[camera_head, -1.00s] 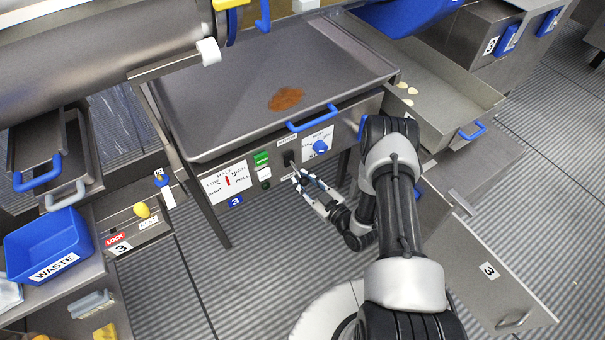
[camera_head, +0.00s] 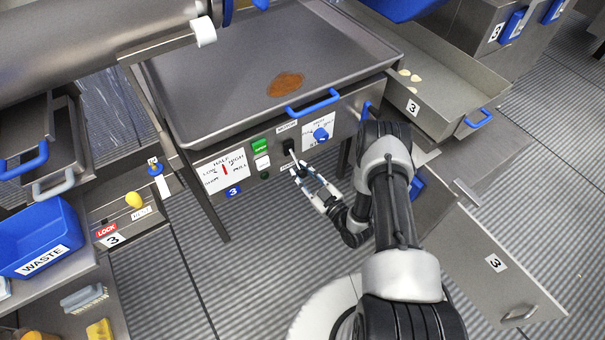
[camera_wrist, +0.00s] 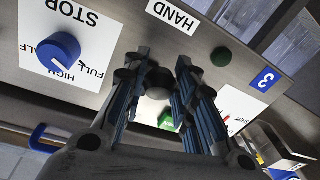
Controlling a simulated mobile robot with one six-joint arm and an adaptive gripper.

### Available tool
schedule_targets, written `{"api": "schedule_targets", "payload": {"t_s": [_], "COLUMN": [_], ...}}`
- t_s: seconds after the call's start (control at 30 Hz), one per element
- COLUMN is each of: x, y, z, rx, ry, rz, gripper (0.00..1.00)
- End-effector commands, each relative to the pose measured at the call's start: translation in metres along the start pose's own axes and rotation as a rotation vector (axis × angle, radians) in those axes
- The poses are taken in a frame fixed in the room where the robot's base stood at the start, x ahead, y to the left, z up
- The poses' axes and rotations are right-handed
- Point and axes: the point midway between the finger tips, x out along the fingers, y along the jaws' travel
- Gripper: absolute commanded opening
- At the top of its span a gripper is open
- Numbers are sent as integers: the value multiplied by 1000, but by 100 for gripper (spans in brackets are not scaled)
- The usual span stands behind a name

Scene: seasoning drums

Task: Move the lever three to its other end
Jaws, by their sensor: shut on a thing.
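A lever (camera_head: 293,152) sticks out of a black mount on the front panel of the steel tray unit, between the MOTOR label above and another label below. The panel carries a blue 3 plate (camera_head: 233,191). My gripper (camera_head: 302,176) is at the lever's outer end, just below and in front of the panel. The lever's shaft is mostly hidden there.
A blue handle (camera_head: 312,103) juts out above. An open drawer (camera_head: 440,110) stands right. A yellow-knobbed LOCK box (camera_head: 125,215) stands left.

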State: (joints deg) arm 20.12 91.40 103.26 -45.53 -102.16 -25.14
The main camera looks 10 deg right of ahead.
Motion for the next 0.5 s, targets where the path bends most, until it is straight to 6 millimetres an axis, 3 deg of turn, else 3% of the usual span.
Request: {"api": "schedule_targets", "payload": {"t_s": [0.2,0.23,0.5], "x": [-3,-3,-2], "y": [-5,-5,-3], "z": [6,6,4], "rx": [9,9,5], "ry": [-19,-19,-12], "rz": [-5,-5,-4], "gripper": [0,27,45]}}
